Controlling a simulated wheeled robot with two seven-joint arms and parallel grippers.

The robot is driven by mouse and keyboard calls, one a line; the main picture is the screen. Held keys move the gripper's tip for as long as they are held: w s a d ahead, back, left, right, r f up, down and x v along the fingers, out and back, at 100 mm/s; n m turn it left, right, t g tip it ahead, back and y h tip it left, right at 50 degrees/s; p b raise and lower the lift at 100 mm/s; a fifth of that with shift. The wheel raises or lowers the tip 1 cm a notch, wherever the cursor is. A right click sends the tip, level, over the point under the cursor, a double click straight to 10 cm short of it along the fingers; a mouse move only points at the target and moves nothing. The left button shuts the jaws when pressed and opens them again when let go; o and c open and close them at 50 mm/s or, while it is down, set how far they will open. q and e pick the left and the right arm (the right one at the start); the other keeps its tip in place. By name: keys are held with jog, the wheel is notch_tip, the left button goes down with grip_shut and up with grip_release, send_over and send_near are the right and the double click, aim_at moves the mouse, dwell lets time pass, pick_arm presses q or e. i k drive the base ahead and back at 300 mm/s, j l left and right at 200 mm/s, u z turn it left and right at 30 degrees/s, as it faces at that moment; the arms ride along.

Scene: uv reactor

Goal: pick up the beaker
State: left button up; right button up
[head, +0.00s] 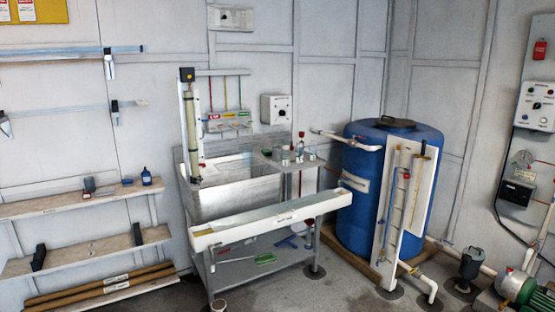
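Several small vessels stand on the side ledge (268,153) of the metal sink stand, in the middle of the head view. A small clear or greyish vessel (285,157) there may be the beaker, but it is too small to be sure. Beside it is a taller item with a red part (300,146). A grey cup-like vessel (89,184) stands on the upper wooden shelf at the left; I cannot tell whether it is a beaker. Neither of my grippers shows in the head view.
A long white trough (270,222) runs across the front of the sink (222,197). A big blue tank (362,190) with white pipes stands to the right. A blue bottle (146,177) is on the left shelf (60,203). A green pump (518,287) is at lower right.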

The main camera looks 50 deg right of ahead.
aim_at(247, 154)
jog(key=z, duration=1.45)
jog(key=i+l, duration=0.25)
jog(key=i, duration=0.25)
jog(key=i+l, duration=0.2)
jog(key=i, duration=0.3)
jog(key=i+l+u, duration=0.1)
jog(key=i+l, duration=0.15)
jog(key=i, duration=0.25)
jog(key=i+l, duration=0.25)
jog(key=i, duration=0.25)
jog(key=i+l, duration=0.25)
jog(key=i, duration=0.25)
jog(key=i+l+u, duration=0.1)
jog(key=i+l, duration=0.2)
jog(key=i, duration=0.2)
jog(key=i+l, duration=0.3)
jog(key=i, duration=0.2)
